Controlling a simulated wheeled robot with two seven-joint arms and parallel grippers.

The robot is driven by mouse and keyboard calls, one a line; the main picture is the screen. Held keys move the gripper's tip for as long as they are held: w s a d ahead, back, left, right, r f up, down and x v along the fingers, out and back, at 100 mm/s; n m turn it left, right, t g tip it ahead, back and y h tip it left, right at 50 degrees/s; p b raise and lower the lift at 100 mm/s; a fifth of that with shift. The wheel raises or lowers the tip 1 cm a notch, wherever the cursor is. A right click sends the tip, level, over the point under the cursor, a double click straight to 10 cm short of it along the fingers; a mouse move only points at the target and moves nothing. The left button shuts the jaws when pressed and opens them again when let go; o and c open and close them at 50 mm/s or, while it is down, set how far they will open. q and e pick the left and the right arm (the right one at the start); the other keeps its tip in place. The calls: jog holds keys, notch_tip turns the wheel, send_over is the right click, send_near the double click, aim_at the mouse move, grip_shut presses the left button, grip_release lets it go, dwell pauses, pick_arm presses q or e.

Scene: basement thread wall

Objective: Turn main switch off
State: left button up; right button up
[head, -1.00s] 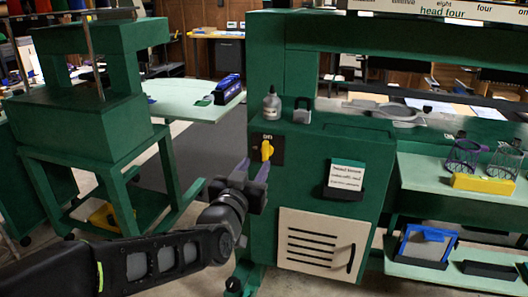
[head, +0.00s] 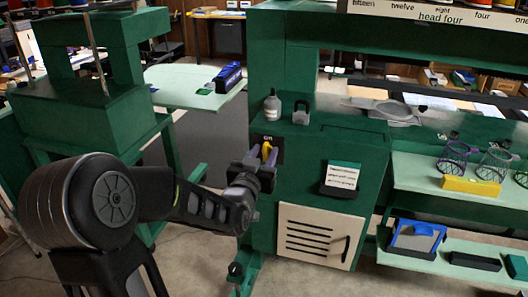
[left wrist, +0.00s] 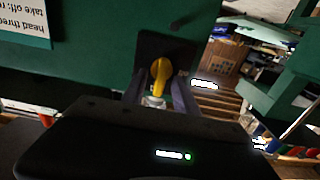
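The main switch (head: 267,151) is a yellow handle on a dark plate on the front of the green machine cabinet, with a small "ON" label above it. In the left wrist view the yellow handle (left wrist: 159,75) points roughly along the fingers. My left gripper (head: 265,156) is at the switch, its two fingers on either side of the handle. In the left wrist view my left gripper (left wrist: 158,95) is open, with gaps between the fingers and the handle. The handle's lower end is partly hidden in the head view. My right gripper is not in view.
A grey bottle (head: 272,107) and a dark padlock-shaped object (head: 301,113) stand on the ledge above the switch. A card holder (head: 340,179) and a pale slotted panel (head: 318,238) are on the cabinet front, to the right. A pale green table (head: 190,88) stands behind my left arm.

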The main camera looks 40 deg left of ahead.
pick_arm(q)
jog(key=shift+c, duration=0.3)
grip_shut()
jog(key=shift+f, duration=0.1)
jog(key=shift+f+n+b, duration=0.1)
jog(key=shift+n+b, duration=0.4)
jog(key=shift+b, duration=0.45)
jog(key=shift+s+a+f+n+b, duration=0.1)
jog(key=shift+a+f+n+b, duration=0.1)
jog(key=shift+n+b, duration=2.95)
jog(key=shift+s+a+f+n+b, duration=0.15)
jog(key=shift+n+b, duration=2.35)
jog(key=shift+b, duration=1.3)
jog(key=shift+w+a+f+n+b, duration=0.1)
jog(key=shift+a+n+b, duration=0.1)
jog(key=shift+n+b, duration=2.95)
jog(key=shift+b, duration=0.3)
